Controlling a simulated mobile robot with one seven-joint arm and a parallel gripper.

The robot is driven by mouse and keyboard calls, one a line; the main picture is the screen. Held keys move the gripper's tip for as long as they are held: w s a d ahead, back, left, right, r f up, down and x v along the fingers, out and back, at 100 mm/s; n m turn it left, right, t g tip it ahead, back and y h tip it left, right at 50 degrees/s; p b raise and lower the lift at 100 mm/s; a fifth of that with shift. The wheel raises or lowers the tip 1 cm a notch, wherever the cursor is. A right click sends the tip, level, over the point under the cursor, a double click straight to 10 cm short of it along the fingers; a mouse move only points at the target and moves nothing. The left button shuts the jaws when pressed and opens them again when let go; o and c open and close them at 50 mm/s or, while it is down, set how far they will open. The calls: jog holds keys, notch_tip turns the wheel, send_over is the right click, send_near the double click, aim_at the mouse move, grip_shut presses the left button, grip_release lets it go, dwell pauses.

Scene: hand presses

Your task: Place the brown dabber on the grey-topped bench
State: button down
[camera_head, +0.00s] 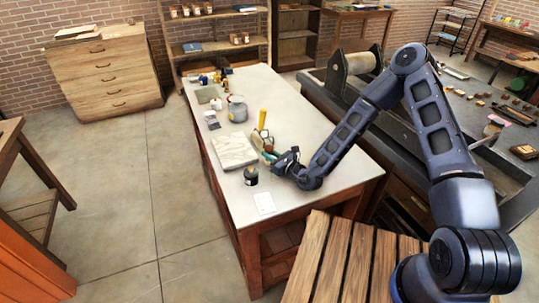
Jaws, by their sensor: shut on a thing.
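The grey-topped bench (300,107) runs through the middle of the view, with a pale top and reddish wooden legs. My gripper (274,159) is low over its near half, close to the right edge. It is shut on a small brown thing (269,157), which I take to be the brown dabber; it is small and partly hidden by the gripper. I cannot tell whether it touches the bench top.
A dark tin (251,176) stands just left of my gripper. A pale stone slab (234,152), a yellow-handled tool (262,119) and a grey pot (237,109) are beyond it. Bare top lies along the right side.

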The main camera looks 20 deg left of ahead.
jog(key=c, duration=1.3)
grip_release()
jog(key=shift+f, duration=0.15)
jog(key=shift+d, duration=0.15)
jog(key=v, duration=1.1)
jog(key=shift+s+d, duration=0.2)
jog(key=shift+d, duration=0.15)
jog(key=shift+r, duration=0.2)
